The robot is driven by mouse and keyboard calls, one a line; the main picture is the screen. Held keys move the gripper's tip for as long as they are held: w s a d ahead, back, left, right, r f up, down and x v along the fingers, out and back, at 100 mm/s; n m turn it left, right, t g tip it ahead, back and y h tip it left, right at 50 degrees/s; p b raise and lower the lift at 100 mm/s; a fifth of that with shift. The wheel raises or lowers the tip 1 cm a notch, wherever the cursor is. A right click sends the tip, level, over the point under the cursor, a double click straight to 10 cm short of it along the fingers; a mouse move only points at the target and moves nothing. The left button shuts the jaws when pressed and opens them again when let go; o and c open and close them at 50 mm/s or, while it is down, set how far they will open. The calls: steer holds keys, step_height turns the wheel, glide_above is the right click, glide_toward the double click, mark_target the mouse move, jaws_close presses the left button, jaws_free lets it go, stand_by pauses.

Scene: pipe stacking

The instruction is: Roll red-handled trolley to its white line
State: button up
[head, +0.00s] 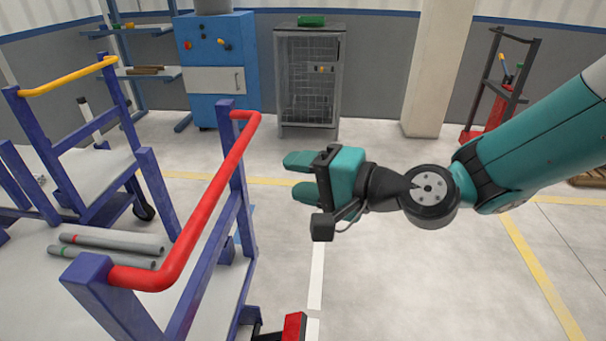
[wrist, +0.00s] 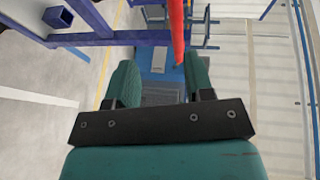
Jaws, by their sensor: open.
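The red-handled trolley has a blue-purple frame (head: 205,272); its red handle (head: 207,200) runs along the near right side in the head view. My gripper (head: 288,176) is open and empty, to the right of the handle and apart from it, with its fingers pointing left. In the wrist view, the red handle (wrist: 177,28) shows beyond the fingers, a little right of the middle between the fingertips (wrist: 160,75). A white line (head: 316,275) lies on the floor right of the trolley.
Two grey pipes (head: 113,242) lie on the trolley deck. A yellow-handled trolley (head: 75,75) stands behind at left. A blue cabinet (head: 217,90) and a wire-fronted cabinet (head: 308,85) stand at the back. Yellow floor lines (head: 540,275) cross clear floor. A red-and-black object (head: 293,327) shows at the bottom.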

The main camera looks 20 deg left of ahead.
jaws_close()
stand_by(1.1)
steer(key=shift+o, duration=0.5)
jaws_free()
steer(key=b+v, duration=0.2)
steer(key=v, duration=1.5)
steer(key=shift+d, duration=0.25)
steer(key=shift+r, duration=0.15)
